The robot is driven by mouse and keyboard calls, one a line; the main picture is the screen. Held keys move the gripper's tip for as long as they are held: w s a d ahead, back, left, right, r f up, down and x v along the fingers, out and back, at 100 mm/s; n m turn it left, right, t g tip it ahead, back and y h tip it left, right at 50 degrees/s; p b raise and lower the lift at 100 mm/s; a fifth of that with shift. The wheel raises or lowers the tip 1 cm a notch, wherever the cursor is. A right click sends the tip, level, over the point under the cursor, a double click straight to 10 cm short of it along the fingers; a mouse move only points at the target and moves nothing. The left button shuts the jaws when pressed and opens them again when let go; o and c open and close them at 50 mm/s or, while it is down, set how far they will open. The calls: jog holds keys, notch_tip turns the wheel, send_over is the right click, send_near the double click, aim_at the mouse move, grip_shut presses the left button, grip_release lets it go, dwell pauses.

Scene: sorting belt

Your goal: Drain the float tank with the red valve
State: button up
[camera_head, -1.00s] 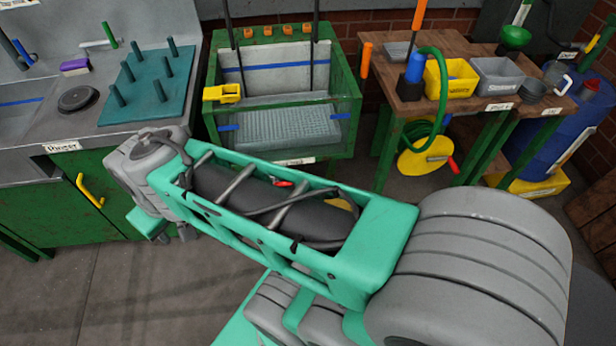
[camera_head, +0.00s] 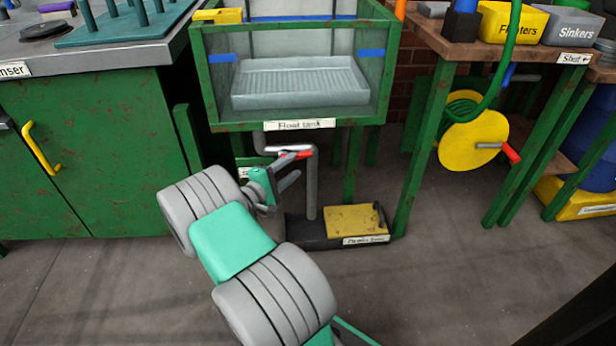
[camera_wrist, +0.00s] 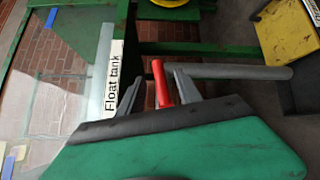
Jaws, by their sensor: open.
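The float tank (camera_head: 225,75) is a clear-walled box in a green frame, with a "Float tank" label on its lower front edge. Under it a grey drain pipe (camera_head: 312,190) runs down towards the floor. The red valve handle (camera_head: 296,155) sits on the pipework just below the label. My gripper (camera_head: 285,172) is open at the handle. In the wrist view the red handle (camera_wrist: 161,84) lies between the two fingers of my gripper (camera_wrist: 190,85); whether they touch it I cannot tell. The tank's label (camera_wrist: 113,80) shows to the left.
A floor box with a yellow cover (camera_head: 353,218) stands below the pipe. A green cabinet (camera_head: 90,150) is at left. A yellow hose reel (camera_head: 473,140) hangs under the wooden bench (camera_head: 450,45) at right. The floor in front is clear.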

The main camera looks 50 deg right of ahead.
aim_at(305, 157)
jog(key=d+p, duration=0.1)
jog(key=p, duration=0.3)
jog(key=d+r+p, duration=0.1)
jog(key=p, duration=0.4)
jog(key=shift+s+d+r+p, duration=0.15)
jog(key=shift+d+p, duration=0.15)
jog(key=d, duration=0.2)
jog(key=d+f, duration=0.1)
jog(key=d, duration=0.1)
jog(key=shift+s+d+f, duration=0.1)
jog(key=shift+d+f, duration=0.1)
jog(key=shift+d, duration=0.45)
jog(key=shift+r, duration=0.1)
jog(key=shift+c, duration=0.4)
grip_shut()
